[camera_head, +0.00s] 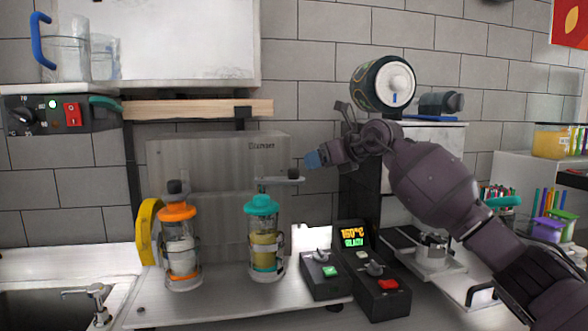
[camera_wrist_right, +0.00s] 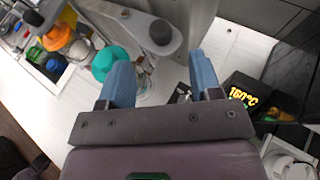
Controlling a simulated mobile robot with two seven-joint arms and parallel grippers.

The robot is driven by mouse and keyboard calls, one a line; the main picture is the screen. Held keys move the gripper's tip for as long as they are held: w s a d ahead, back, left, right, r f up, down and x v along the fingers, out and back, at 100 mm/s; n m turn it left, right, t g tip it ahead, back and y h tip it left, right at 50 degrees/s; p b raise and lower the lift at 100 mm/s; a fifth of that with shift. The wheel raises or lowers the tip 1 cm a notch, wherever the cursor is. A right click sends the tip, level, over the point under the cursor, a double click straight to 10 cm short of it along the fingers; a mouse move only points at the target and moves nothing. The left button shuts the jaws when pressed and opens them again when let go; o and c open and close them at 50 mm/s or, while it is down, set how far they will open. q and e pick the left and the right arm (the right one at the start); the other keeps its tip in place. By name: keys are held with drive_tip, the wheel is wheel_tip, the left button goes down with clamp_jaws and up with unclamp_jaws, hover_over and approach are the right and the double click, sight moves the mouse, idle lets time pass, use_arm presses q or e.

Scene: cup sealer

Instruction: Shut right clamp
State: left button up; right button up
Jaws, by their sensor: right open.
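The right clamp is a grey lever (camera_head: 276,180) with a black knob (camera_head: 294,173), sticking out to the right from the sealer above the teal-topped cup (camera_head: 263,240). In the right wrist view the lever (camera_wrist_right: 135,24) and its round black knob (camera_wrist_right: 161,32) lie just beyond my fingertips. My right gripper (camera_head: 314,160) is beside the knob, slightly above and to its right. The wrist view shows its two blue fingers (camera_wrist_right: 163,78) spread apart with nothing between them. My left gripper is in neither view.
An orange-topped cup (camera_head: 180,255) stands at left under another black knob (camera_head: 174,186). A control box with a lit display (camera_head: 353,234) stands right of the teal cup. A sink (camera_head: 60,305) is at lower left. Grey tiled wall (camera_head: 315,60) lies behind.

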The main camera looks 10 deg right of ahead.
sight(296, 169)
drive_tip(key=x, duration=0.9)
drive_tip(key=shift+s+f+b, duration=0.1)
drive_tip(key=shift+b, duration=0.25)
clamp_jaws()
